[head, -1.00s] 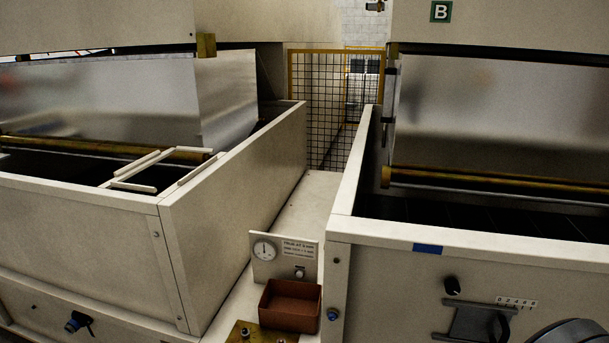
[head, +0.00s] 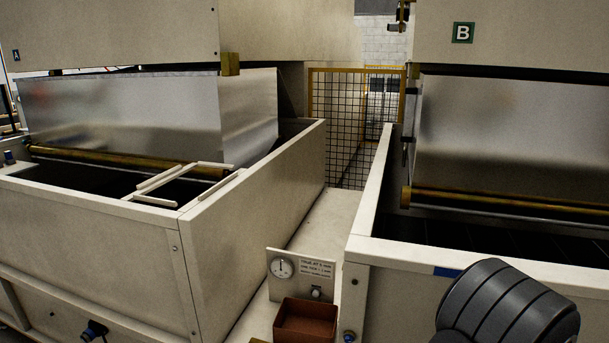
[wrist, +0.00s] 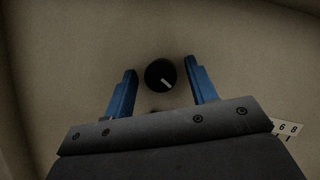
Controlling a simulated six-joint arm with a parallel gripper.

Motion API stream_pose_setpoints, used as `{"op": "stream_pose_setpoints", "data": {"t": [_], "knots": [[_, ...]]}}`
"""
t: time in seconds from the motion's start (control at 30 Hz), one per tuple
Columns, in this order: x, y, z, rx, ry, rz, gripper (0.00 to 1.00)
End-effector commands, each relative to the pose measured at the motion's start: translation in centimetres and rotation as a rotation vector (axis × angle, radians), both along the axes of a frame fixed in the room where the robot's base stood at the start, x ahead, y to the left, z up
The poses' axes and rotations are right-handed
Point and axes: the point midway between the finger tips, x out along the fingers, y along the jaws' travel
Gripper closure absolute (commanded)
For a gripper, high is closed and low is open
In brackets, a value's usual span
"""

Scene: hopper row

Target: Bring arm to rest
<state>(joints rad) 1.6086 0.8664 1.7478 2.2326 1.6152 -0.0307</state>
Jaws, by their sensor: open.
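My gripper (wrist: 158,88) shows in the wrist view with its two blue fingers spread apart and nothing between them. A black round knob (wrist: 160,75) with a pale pointer mark sits on a beige panel (wrist: 70,50), in line with the gap between the fingers. I cannot tell how far the fingertips are from the knob. In the head view a dark grey, ribbed rounded part of my arm (head: 508,305) covers the lower right, in front of hopper B's front panel. The fingers are not visible in the head view.
A number scale (wrist: 288,128) lies right of the gripper. Hopper bins stand left (head: 100,225) and right (head: 470,255). Between them are a dial gauge plate (head: 300,272) and a brown tray (head: 305,320). A yellow-framed mesh fence (head: 345,120) stands behind.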

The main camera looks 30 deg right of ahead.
Motion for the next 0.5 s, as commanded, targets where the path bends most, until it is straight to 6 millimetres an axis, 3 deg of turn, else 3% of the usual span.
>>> {"op": "stream_pose_setpoints", "data": {"t": [0.5], "knots": [[-0.38, -0.21, 0.27, -0.399, 0.398, -0.002, 0.48]]}}
